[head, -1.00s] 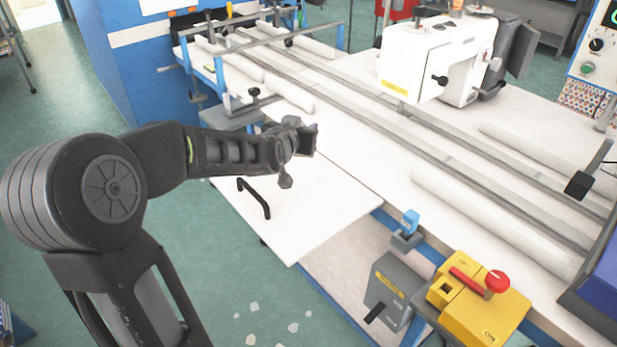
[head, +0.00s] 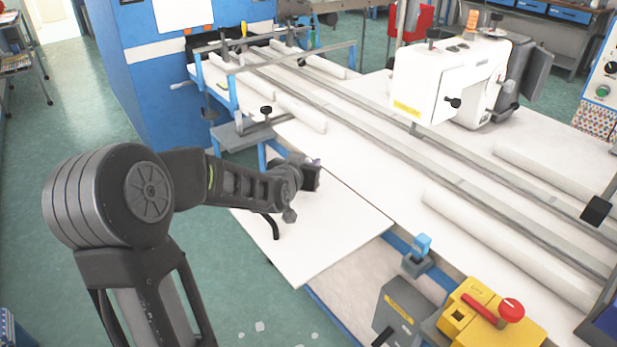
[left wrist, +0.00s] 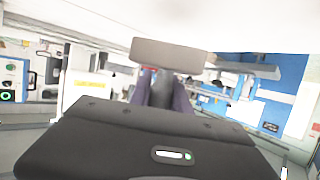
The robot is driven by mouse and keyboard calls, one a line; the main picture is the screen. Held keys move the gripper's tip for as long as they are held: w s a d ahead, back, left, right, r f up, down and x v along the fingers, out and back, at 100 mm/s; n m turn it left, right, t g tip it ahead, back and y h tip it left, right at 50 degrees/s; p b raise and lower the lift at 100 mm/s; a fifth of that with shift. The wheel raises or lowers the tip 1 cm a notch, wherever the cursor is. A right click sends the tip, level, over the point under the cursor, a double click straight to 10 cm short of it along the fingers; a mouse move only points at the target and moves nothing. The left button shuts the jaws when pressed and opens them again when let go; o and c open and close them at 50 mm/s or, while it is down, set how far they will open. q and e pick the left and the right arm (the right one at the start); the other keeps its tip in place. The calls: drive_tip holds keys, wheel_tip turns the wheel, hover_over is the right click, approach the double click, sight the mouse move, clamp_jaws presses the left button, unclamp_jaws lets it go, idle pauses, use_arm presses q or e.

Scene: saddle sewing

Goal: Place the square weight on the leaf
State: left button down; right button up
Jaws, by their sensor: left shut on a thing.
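The leaf (head: 325,236) is the white flat panel at the table's near side, in the middle of the head view. My left gripper (head: 307,178) is over the far part of the leaf and is shut on a dark, square-faced block, which I take as the square weight (head: 312,178). In the left wrist view the weight (left wrist: 172,55) shows as a grey-brown block with a dark stem between the fingers (left wrist: 165,92). Whether the weight touches the leaf cannot be told. My right gripper is not in view.
A black bent handle (head: 276,230) shows at the leaf's left side, partly behind my arm. A blue clamp (head: 420,246) and a yellow switch box with a red button (head: 484,318) are near the front edge. A white sewing machine (head: 445,80) stands behind. The leaf's near part is clear.

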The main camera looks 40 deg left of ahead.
use_arm(q)
drive_tip(key=shift+r, duration=0.1)
drive_tip(key=shift+f, duration=1.85)
drive_tip(key=shift+f, duration=0.15)
drive_tip(key=c, duration=1.7)
unclamp_jaws()
drive_tip(key=shift+f, duration=0.15)
drive_tip(key=o, duration=0.5)
drive_tip(key=shift+r, duration=0.2)
